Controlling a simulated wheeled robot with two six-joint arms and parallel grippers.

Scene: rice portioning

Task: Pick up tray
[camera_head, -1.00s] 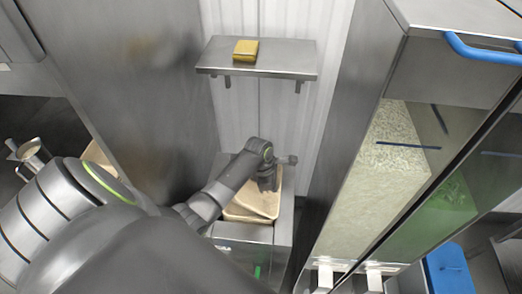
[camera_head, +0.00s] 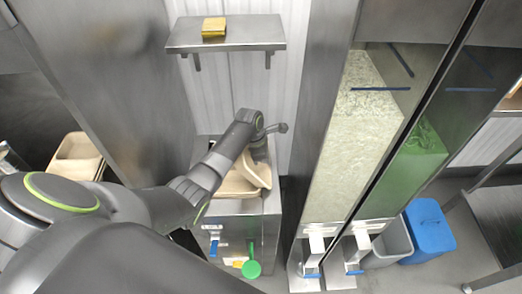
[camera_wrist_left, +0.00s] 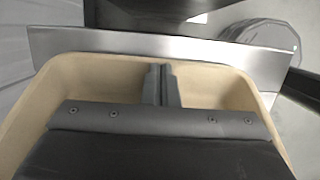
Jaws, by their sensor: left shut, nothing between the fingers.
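A tan tray (camera_head: 234,186) lies on a steel counter (camera_head: 262,206) below the wall shelf. My left arm reaches down to it, and the wrist hides part of the tray. In the left wrist view the tray (camera_wrist_left: 88,71) fills the middle, its inside facing me. My left gripper (camera_wrist_left: 162,72) is shut and empty, its fingers together over the tray's inside near the far wall. Whether the fingers touch the tray I cannot tell. In the head view the fingertips are hidden. My right gripper does not show.
A yellow sponge-like block (camera_head: 214,27) lies on the steel shelf (camera_head: 228,39). A tall dispenser with rice (camera_head: 345,150) and a green compartment (camera_head: 418,152) stands at right. A blue bin (camera_head: 428,230) and a grey bin (camera_head: 390,243) stand on the floor. Another tan container (camera_head: 76,152) is at left.

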